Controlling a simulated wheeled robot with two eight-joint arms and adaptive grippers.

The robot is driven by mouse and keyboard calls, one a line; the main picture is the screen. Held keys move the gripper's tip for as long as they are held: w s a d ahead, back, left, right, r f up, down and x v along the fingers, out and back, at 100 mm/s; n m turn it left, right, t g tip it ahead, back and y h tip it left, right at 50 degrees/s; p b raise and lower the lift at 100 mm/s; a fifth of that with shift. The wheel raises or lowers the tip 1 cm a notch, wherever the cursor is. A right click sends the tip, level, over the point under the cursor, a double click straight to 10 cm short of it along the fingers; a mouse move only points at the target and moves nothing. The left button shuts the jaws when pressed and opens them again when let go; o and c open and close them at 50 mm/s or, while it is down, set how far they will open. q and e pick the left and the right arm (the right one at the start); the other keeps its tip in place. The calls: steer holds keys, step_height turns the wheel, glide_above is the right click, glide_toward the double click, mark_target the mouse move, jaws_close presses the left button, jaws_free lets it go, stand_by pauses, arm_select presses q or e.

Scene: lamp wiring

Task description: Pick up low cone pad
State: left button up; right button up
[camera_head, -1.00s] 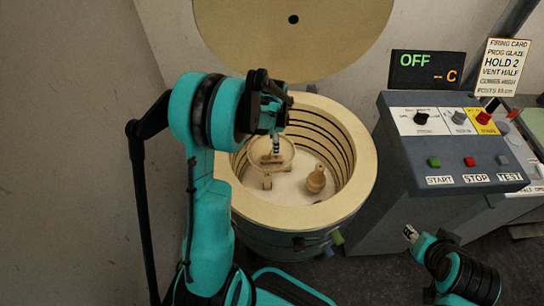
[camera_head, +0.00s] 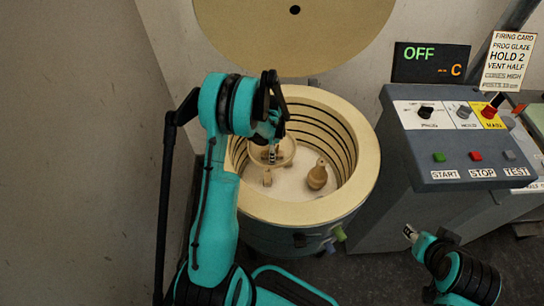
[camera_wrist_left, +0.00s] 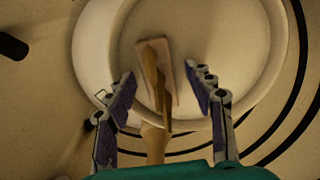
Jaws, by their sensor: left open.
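The low cone pad, a small tan pad with thin upright cones (camera_wrist_left: 158,75), lies on a round pale shelf (camera_wrist_left: 222,25) inside the kiln. My left gripper (camera_wrist_left: 160,72) is open, with one finger on each side of the pad and a visible gap to it on both sides. I cannot tell how high the fingertips are above the shelf. In the head view my left gripper (camera_head: 272,154) reaches down into the kiln over the shelf and mostly hides the pad. My right gripper (camera_head: 409,232) is at the lower right, away from the kiln; its jaws are too small to read.
The round kiln (camera_head: 352,205) is open, its lid (camera_head: 295,40) raised behind it. A small brown bottle-shaped piece (camera_head: 317,177) stands on the kiln floor right of the shelf, with a short post (camera_head: 267,178) nearby. A control console (camera_head: 460,140) stands to the right.

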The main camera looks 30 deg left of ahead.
arm_select(q)
steer(key=shift+r, duration=0.1)
jaws_close()
steer(key=shift+r, duration=0.1)
